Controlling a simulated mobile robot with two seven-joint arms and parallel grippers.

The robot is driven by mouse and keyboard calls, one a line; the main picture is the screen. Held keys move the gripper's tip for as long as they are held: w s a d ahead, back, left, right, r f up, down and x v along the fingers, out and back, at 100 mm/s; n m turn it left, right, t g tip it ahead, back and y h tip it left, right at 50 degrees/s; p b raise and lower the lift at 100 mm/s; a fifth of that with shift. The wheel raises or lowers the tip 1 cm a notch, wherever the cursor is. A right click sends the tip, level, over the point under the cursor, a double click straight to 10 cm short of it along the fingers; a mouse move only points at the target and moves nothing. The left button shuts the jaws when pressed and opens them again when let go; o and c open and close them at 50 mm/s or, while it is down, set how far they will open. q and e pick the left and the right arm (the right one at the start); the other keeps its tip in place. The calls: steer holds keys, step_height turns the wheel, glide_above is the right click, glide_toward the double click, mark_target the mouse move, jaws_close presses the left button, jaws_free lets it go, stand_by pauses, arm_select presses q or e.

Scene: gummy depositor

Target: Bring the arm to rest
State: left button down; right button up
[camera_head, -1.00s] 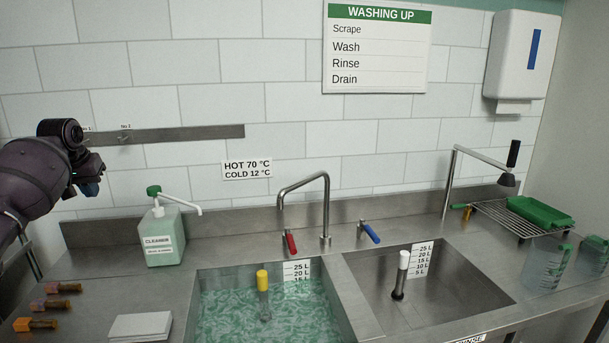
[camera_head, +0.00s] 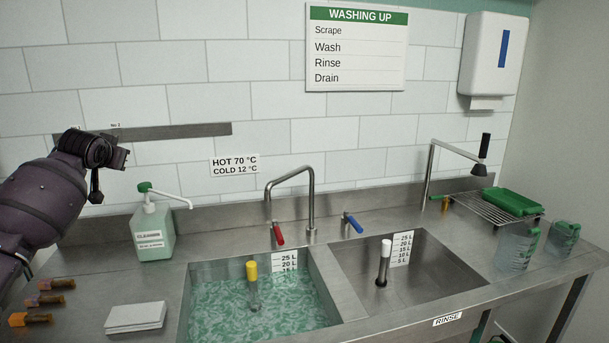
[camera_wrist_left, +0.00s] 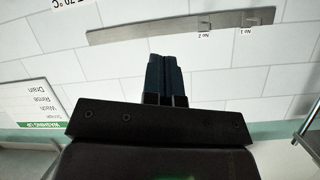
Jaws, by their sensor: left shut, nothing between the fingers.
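My left arm comes in from the left in the head view, dark purple, bent, in front of the tiled wall. Its wrist is raised above the left end of the counter, and the fingers are largely hidden there. In the left wrist view my left gripper (camera_wrist_left: 165,62) has its two dark blue fingers together with nothing between them. They point towards the white tiles and the metal wall rail (camera_wrist_left: 180,27), which is upside down in this view. The gripper touches nothing that I can see. My right gripper is in neither view.
The green-pump cleaner bottle (camera_head: 153,232) stands right of my left arm. Brush-like orange pieces (camera_head: 30,320) and white pads (camera_head: 136,316) lie on the counter. The wash sink (camera_head: 330,318) holds greenish water; the rinse sink (camera_head: 435,285) looks empty. Jugs (camera_head: 518,247) and a rack (camera_head: 470,203) stand right.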

arm_select(q)
steer(key=s+d+f+m+t+h, duration=0.1)
steer(key=s+d+f+m+h, duration=0.1)
steer(key=s+d+f, duration=0.5)
steer(key=s+d+f+m+t+h+b, duration=0.1)
steer(key=s+d+f, duration=0.1)
steer(key=d+f, duration=0.6)
steer(key=s+d+f+m+t+h, duration=0.15)
steer(key=s+d+f, duration=0.3)
steer(key=f, duration=0.55)
steer(key=s+d+f+n+g, duration=0.1)
steer(key=s+f, duration=0.7)
steer(key=s, duration=0.3)
steer(key=s+d+f+n+g+b, duration=0.1)
steer(key=s+d+f+g, duration=0.1)
steer(key=s+f, duration=0.6)
steer(key=s+d+f+n+g+y, duration=0.1)
steer(key=s+f+n, duration=0.1)
steer(key=s+f, duration=0.6)
steer(key=s, duration=0.6)
steer(key=shift+s+d+f+g+b, duration=0.2)
steer(key=shift+d+g+b, duration=0.05)
steer(key=shift+g+b, duration=0.1)
